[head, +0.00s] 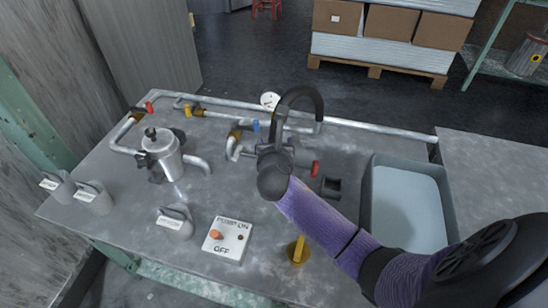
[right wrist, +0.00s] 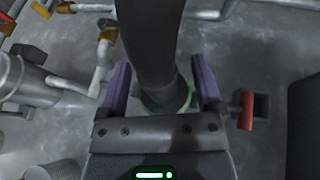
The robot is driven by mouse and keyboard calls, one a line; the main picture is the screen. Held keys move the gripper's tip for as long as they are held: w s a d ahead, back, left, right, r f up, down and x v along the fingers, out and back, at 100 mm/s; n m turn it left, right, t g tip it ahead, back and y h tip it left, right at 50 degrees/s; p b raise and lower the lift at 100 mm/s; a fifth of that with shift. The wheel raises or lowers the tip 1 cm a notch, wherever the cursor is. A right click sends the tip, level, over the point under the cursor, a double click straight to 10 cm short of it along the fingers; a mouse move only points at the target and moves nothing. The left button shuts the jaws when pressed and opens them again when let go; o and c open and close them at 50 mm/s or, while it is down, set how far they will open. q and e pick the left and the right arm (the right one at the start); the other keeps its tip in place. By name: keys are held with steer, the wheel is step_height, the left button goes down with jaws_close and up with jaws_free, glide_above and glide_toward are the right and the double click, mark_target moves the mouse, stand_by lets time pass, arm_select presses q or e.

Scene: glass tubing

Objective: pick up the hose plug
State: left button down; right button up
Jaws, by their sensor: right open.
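The hose plug looks like the thick black hose (head: 303,92) that arches above the pipes in the head view. One end meets the pipework at right; the other drops behind my right gripper. In the right wrist view the black hose (right wrist: 147,40) runs down between the two purple fingers, to a pale greenish ring (right wrist: 184,96) at its lower end. My right gripper (right wrist: 160,82) is open, with a finger on each side of the hose. I cannot tell whether either finger touches it. In the head view the right gripper (head: 270,150) is partly hidden by its own wrist. My left gripper is not in view.
A red-handled part (head: 315,169) and a small black square socket (head: 331,187) lie right of the gripper. A grey tray (head: 452,205) stands further right. A metal canister (head: 163,158), a switch box (head: 228,241) and a yellow-handled valve (head: 299,251) stand on the table.

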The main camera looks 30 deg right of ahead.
steer(key=c, duration=0.7)
jaws_close()
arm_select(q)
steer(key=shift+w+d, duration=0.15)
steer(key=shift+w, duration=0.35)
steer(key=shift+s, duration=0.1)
